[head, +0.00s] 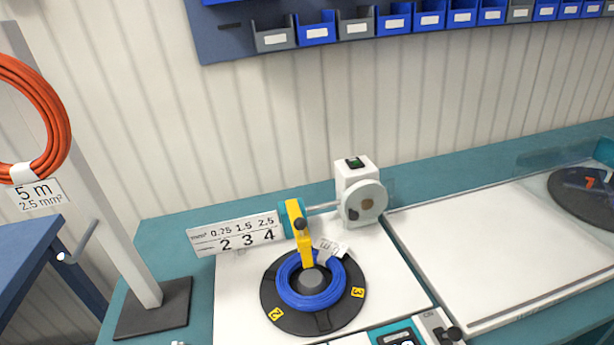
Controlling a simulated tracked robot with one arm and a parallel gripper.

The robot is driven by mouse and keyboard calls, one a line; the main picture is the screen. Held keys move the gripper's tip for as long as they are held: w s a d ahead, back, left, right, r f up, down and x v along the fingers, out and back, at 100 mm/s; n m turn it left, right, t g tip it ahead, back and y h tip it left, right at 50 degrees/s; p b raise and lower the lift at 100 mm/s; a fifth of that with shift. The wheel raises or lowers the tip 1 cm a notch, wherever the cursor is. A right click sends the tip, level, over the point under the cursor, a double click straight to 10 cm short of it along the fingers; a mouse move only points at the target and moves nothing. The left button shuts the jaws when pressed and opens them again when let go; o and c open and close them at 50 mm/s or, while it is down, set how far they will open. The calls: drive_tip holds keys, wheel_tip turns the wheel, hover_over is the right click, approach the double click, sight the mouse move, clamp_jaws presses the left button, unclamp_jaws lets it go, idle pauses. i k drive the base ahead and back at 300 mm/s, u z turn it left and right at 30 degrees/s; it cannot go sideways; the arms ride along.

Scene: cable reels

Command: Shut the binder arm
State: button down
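The coil lies around a grey hub (311,281) on a black turntable (293,318) with yellow number tags. A small white label (331,248) is beside the arm. My gripper is not in view.
A white machine (360,192) stands behind the turntable, beside a number sign (236,234). A grey post (103,190) with an orange coil (50,112) is at left. A control box (395,334) is at the front. The right worktop (490,255) is largely clear.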

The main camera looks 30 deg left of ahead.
sight(298, 224)
drive_tip(key=u, duration=0.05)
drive_tip(key=i, duration=0.9)
drive_tip(key=u, duration=0.05)
